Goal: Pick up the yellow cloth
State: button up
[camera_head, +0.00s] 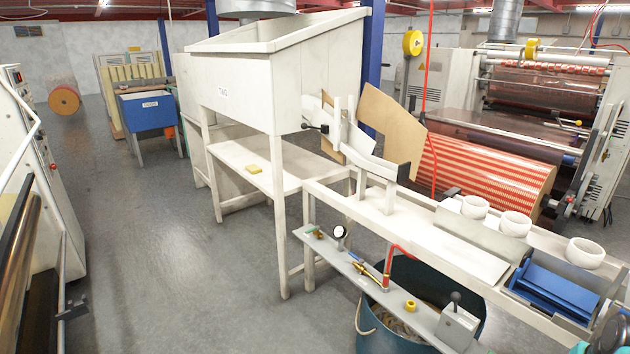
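A small flat yellow piece (254,169), which looks like the folded yellow cloth, lies on the white lower shelf (290,172) under a large white hopper. It is near the left part of the shelf, close to its front edge, and nothing covers it. Its fine shape is too small to tell. My gripper is not in view, and nothing is seen touching the cloth.
The white hopper (235,88) overhangs the shelf, with legs at its corners. A white bench (420,235) with white rolls and a blue part runs to the right. A teal bin (365,335) stands below it. Grey floor (170,250) is clear at the left.

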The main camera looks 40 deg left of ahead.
aim_at(253, 168)
jog(key=u, duration=1.8)
jog(key=i, duration=0.05)
